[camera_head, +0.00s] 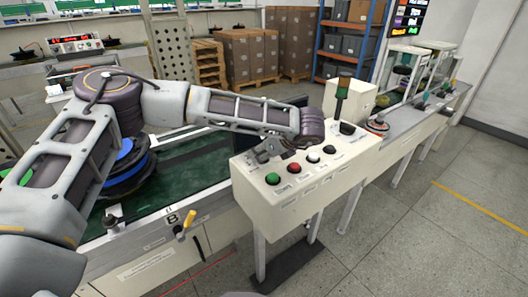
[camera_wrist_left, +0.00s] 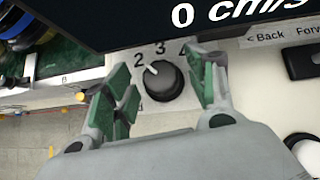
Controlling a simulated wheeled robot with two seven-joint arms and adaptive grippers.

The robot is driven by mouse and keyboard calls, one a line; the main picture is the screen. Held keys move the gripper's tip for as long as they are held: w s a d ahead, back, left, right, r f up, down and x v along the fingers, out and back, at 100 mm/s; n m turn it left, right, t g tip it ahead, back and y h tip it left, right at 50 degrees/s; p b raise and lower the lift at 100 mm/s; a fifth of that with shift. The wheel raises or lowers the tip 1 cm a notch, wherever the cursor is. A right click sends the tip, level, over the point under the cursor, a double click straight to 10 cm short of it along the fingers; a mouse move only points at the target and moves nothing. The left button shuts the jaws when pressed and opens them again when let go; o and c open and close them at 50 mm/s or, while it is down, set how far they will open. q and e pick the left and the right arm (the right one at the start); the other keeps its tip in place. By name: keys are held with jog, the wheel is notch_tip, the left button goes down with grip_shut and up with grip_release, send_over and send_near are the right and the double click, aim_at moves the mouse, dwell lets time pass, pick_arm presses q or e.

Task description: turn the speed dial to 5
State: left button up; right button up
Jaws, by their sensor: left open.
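The speed dial (camera_wrist_left: 163,82) is a round black knob on the pale control box (camera_head: 298,184). The numbers 2, 3 and part of a 4 show; any 5 is hidden. My left gripper (camera_wrist_left: 163,76) is open, with one green-padded finger on each side of the dial. I cannot tell whether either finger touches it. In the head view my left gripper (camera_head: 266,152) is over the box's back left part and hides the dial. My right gripper is not in view.
A black display (camera_wrist_left: 190,18) reads 0 cm/s above the dial. The box also carries a green button (camera_head: 272,179), a red button (camera_head: 294,168), a black button (camera_head: 313,157) and a white button (camera_head: 329,149). A lever with a green handle (camera_head: 342,89) stands at its right end.

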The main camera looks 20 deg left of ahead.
pick_arm(q)
jog(key=shift+c, duration=0.4)
jog(key=c, duration=0.9)
jog(key=shift+c, duration=0.2)
